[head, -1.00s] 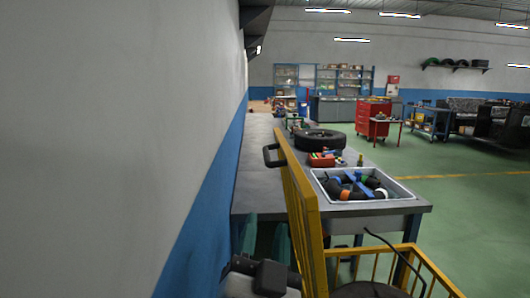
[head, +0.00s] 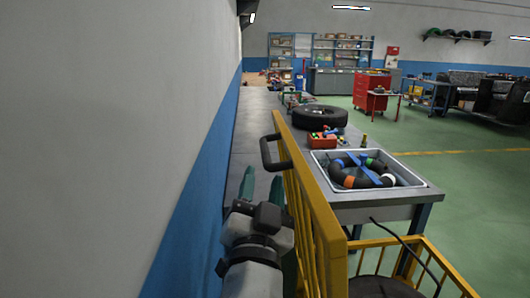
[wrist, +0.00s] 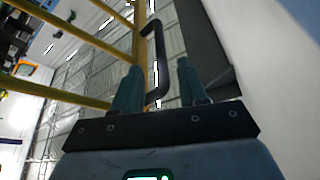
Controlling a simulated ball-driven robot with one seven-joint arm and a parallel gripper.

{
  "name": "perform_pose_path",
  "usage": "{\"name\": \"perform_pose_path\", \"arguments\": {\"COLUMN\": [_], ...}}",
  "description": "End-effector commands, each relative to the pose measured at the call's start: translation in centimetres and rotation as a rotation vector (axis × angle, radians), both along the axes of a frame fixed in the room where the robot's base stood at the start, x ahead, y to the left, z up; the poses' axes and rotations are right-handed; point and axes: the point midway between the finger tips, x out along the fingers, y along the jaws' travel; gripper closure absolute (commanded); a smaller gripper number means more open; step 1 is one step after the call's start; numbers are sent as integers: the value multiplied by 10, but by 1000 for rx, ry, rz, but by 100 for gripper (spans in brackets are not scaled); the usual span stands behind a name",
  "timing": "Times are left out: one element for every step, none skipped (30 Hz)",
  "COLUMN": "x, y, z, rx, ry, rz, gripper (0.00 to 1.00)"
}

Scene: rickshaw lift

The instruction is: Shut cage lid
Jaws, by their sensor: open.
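The yellow barred cage lid (head: 312,205) stands upright, swung open, in the head view. Its black handle (head: 266,152) sticks out on the left near the top. The yellow cage (head: 441,263) is at the bottom right, partly cut off, with a dark round thing inside. My gripper (head: 263,178) is open and empty, with teal fingers pointing up, left of the lid and just below the handle in the picture. In the wrist view the handle (wrist: 163,72) shows between the fingers (wrist: 159,68), apparently beyond them; I cannot tell whether they touch.
A grey wall with a blue band (head: 205,165) runs close on the left. Green floor is free at the right.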

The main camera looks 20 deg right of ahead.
Motion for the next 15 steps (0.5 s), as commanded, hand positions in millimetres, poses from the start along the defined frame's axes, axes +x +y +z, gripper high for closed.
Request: {"name": "perform_pose_path", "arguments": {"x": [9, 13, 19, 24, 27, 33, 36, 39, 43, 45, 47, 50, 51, 52, 53], "y": [-5, -8, -10, -12, -14, -17, -19, -21, -22, -23, -24, -25, -26, -27, -27], "z": [7, 9, 12, 13, 15, 17, 18, 19, 20, 21, 22, 22, 22, 22, 23], "rx": [0, 0, -1, -2, -1, -1, 0, -1, 0, -1, -1, -1, -1, -1, -1], "ry": [0, -1, 0, 1, 0, 0, 0, 0, 1, 0, 0, 0, 0, 1, 1], "rz": [-2, -3, -3, -2, -2, -2, -2, -2, -1, 0, -1, 0, 0, 0, 0], "gripper": [58, 58, 58, 58, 58, 58, 58, 58, 58, 58, 58, 58, 58, 58, 58]}}
